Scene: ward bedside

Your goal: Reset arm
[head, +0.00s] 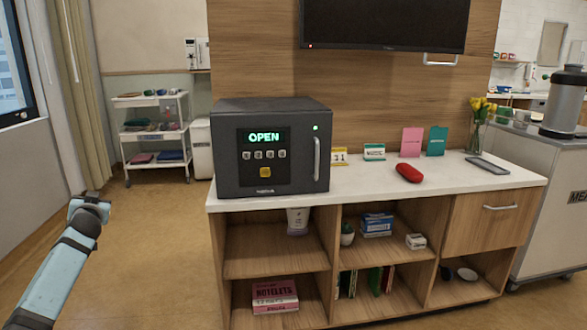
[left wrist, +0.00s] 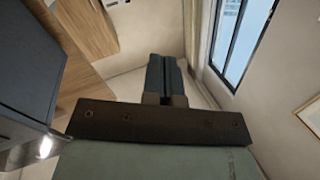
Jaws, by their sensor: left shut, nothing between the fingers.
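My left arm (head: 62,262) comes in from the lower left in the head view, over the floor and left of the cabinet. Its gripper fingers cannot be made out there. In the left wrist view my left gripper (left wrist: 165,62) is shut, its two dark fingers together with nothing between them, and it touches nothing. My right gripper is in neither view.
A dark safe (head: 270,150) reading OPEN stands on the white-topped cabinet (head: 345,195); its side shows close at the left in the left wrist view (left wrist: 25,105). A red case (head: 408,173) lies on the top. A trolley (head: 152,130) stands behind.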

